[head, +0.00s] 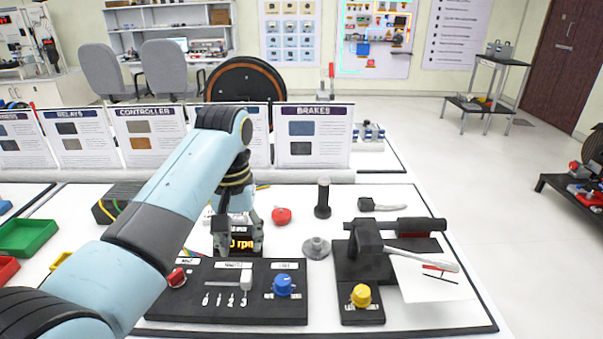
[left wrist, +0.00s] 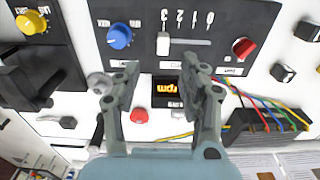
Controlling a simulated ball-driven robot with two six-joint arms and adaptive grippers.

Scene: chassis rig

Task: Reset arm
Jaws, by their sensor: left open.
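My right gripper does not show.
A red round button (head: 281,215), a black post (head: 323,198) and a grey knob (head: 316,248) stand behind the panel. Coloured wires (left wrist: 262,104) run close to the gripper. Information boards (head: 313,137) line the table's back. Green (head: 28,237) and red bins are at left.

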